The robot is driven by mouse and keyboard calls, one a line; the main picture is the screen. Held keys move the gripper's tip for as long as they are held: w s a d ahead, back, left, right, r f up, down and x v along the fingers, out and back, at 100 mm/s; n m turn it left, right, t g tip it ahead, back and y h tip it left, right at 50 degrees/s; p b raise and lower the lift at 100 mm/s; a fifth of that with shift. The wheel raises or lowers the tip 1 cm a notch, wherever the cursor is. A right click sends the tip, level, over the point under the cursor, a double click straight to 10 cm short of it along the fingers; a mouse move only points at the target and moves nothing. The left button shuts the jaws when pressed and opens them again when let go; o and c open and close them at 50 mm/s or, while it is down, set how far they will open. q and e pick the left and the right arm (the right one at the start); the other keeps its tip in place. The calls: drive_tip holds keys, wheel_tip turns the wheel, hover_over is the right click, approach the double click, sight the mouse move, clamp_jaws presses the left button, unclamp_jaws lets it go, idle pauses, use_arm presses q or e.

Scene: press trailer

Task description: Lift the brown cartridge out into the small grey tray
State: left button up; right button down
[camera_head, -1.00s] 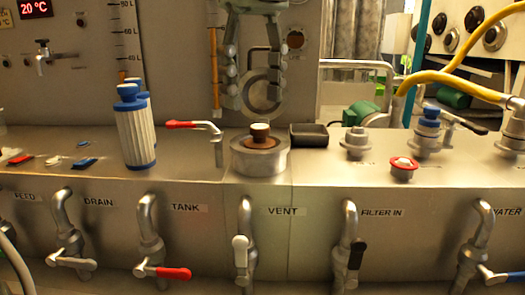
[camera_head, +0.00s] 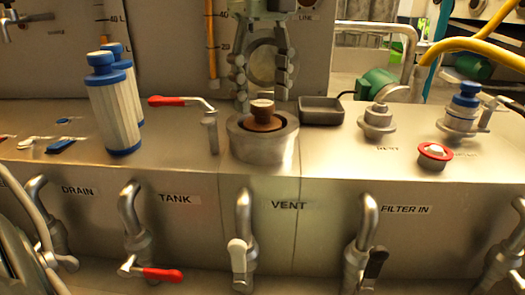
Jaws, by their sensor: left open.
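The brown cartridge (camera_head: 262,122) sits upright in a round metal housing (camera_head: 262,148) on the steel deck; its pale-topped knob sticks up above the rim. My left gripper (camera_head: 262,97) hangs from the top of the picture with its two grey fingers spread. In the picture the fingertips lie to either side of the knob, with gaps on both sides. They hold nothing; I cannot tell how far behind or above the knob they are. The small grey tray (camera_head: 320,112) stands right of the housing, behind it, and looks empty. My right gripper is not in view.
A red-handled valve (camera_head: 168,101) and a white pleated filter with blue caps (camera_head: 113,110) stand left of the housing. Metal fittings (camera_head: 377,122) and a red button (camera_head: 434,154) are to the right. Several valves line the front face.

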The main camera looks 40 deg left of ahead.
use_arm(q)
drive_tip(key=shift+f, duration=0.55)
clamp_jaws()
